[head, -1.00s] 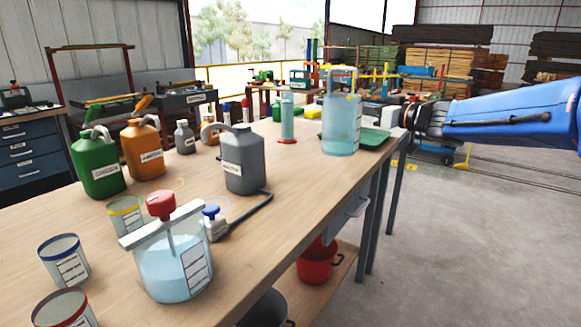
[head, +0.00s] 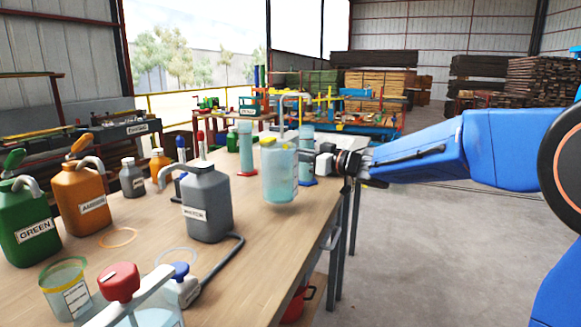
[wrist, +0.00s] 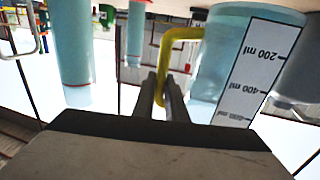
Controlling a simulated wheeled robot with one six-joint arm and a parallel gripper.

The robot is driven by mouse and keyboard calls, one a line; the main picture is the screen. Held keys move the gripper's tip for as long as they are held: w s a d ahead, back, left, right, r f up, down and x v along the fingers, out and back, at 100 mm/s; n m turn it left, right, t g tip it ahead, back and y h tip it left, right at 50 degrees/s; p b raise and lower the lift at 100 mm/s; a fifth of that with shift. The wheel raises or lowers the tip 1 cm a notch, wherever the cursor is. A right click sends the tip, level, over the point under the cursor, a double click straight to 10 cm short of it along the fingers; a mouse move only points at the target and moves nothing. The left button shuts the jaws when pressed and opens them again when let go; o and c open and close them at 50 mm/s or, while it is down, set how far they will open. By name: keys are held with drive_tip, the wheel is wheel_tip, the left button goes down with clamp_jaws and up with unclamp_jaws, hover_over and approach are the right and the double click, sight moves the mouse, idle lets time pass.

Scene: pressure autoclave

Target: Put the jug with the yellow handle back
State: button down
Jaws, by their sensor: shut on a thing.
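The clear jug with pale blue liquid (head: 279,180) is over the right part of the workbench in the head view, upright, right of the grey canister. I cannot tell whether its base touches the bench. In the wrist view the jug (wrist: 217,60) shows its white millilitre scale and its yellow handle (wrist: 178,34). My gripper (wrist: 163,88) is shut on the yellow handle. In the head view my gripper (head: 318,165) reaches the jug from the right; the handle is mostly hidden there.
A grey canister (head: 208,205) with a hose stands left of the jug. A red-based cylinder (head: 246,150) and a blue-based cylinder (head: 306,142) stand behind. Orange (head: 118,238) and pale (head: 180,254) rings mark the bench. Green (head: 28,225) and orange (head: 82,195) canisters stand left.

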drive_tip(key=shift+f, duration=1.7)
drive_tip(key=c, duration=1.8)
unclamp_jaws()
drive_tip(key=shift+f, duration=0.1)
drive_tip(key=shift+d, duration=0.1)
